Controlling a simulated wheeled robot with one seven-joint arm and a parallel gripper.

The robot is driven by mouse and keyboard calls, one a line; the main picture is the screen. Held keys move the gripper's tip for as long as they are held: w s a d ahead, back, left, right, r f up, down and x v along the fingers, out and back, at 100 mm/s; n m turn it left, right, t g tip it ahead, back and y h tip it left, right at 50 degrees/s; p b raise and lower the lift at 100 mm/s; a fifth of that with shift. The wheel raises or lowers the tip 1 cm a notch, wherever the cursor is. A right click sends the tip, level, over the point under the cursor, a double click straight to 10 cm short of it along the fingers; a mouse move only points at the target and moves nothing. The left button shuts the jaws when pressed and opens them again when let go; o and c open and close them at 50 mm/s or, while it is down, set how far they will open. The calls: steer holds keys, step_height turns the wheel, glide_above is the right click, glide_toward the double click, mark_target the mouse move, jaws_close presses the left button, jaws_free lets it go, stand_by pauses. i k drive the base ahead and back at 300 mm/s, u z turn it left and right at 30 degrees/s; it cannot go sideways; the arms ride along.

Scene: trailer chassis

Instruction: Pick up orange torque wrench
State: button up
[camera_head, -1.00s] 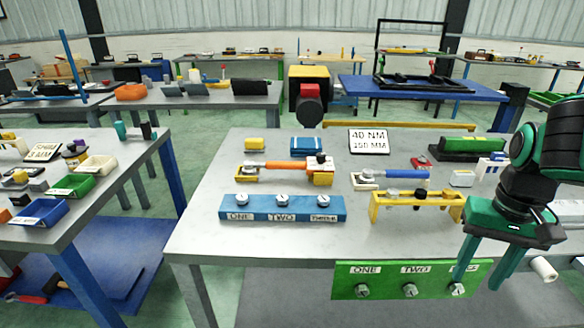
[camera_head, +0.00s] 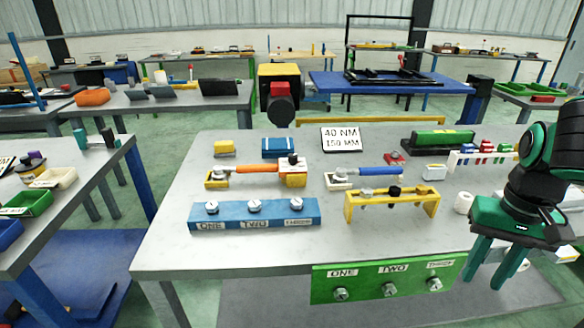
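The orange torque wrench (camera_head: 256,168) lies level across yellow supports on the grey table, behind the blue block labelled ONE and TWO. Its left end rests at a small yellow holder (camera_head: 216,179) and its right end at a larger yellow block (camera_head: 293,178). A blue-handled wrench (camera_head: 380,171) lies to its right. My gripper (camera_head: 492,277) is at the right edge of the table, pointing down, with its two green fingers apart and nothing visible between them. It is well to the right of and nearer than the orange wrench.
The blue block (camera_head: 254,214) stands in front of the orange wrench. A yellow bridge-shaped stand (camera_head: 391,205) lies between my gripper and it. A sign (camera_head: 341,139) reading 40 NM 150 MM stands behind. A green panel (camera_head: 389,278) hangs at the table's front edge. The front left tabletop is clear.

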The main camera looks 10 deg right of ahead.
mark_target(283, 169)
steer(key=z, duration=2.25)
steer(key=k, duration=0.95)
steer(key=u, duration=2.15)
steer(key=i, duration=1)
steer(key=z, duration=0.05)
